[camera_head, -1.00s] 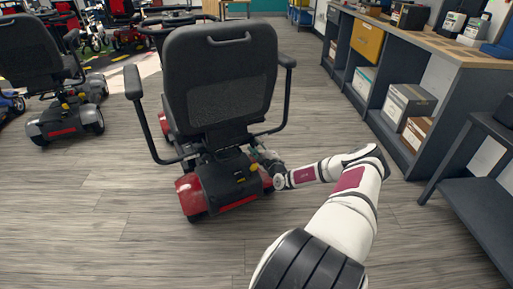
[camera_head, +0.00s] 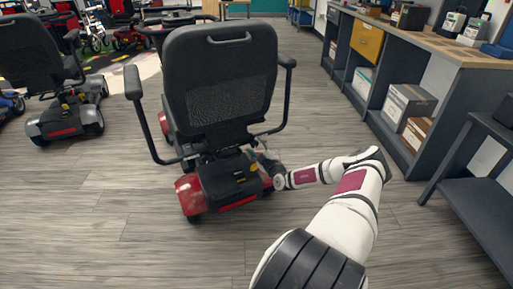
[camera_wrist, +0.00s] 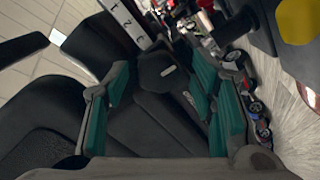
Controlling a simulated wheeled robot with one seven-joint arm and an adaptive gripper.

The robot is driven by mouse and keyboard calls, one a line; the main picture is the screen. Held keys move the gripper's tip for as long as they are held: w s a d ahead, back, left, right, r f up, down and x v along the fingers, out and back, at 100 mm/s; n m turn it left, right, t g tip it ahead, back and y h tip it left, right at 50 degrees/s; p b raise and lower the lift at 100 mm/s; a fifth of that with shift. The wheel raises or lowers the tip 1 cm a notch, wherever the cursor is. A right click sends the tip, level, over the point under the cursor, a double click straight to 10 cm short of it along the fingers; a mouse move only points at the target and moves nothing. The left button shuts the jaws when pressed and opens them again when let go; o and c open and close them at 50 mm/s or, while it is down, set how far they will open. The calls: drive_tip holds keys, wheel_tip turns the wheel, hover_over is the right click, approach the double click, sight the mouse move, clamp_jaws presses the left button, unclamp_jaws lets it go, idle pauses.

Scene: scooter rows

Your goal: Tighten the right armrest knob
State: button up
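The mobility scooter with a black seat (camera_head: 222,85) and a red and black rear body stands ahead in the head view, its back to me. Its right armrest (camera_head: 287,62) is upright on its bracket. My gripper (camera_wrist: 160,88) is beside the scooter's right rear, below the seat; in the head view it is small and partly hidden. In the wrist view its teal-padded fingers are apart, with black seat parts behind the gap. A yellow knob (camera_wrist: 298,22) fills the upper right corner of the wrist view, outside the fingers. Whether it is the armrest knob is unclear.
A shelf unit (camera_head: 421,63) with boxes runs along the right, and a dark side table (camera_head: 480,175) stands nearer. Another scooter (camera_head: 62,118) is at the left. The wooden floor (camera_head: 105,225) in front and at left is clear.

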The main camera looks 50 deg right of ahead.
drive_tip(key=v, duration=1.2)
drive_tip(key=shift+w+a+r, duration=0.1)
drive_tip(key=shift+r, duration=0.05)
idle(0.4)
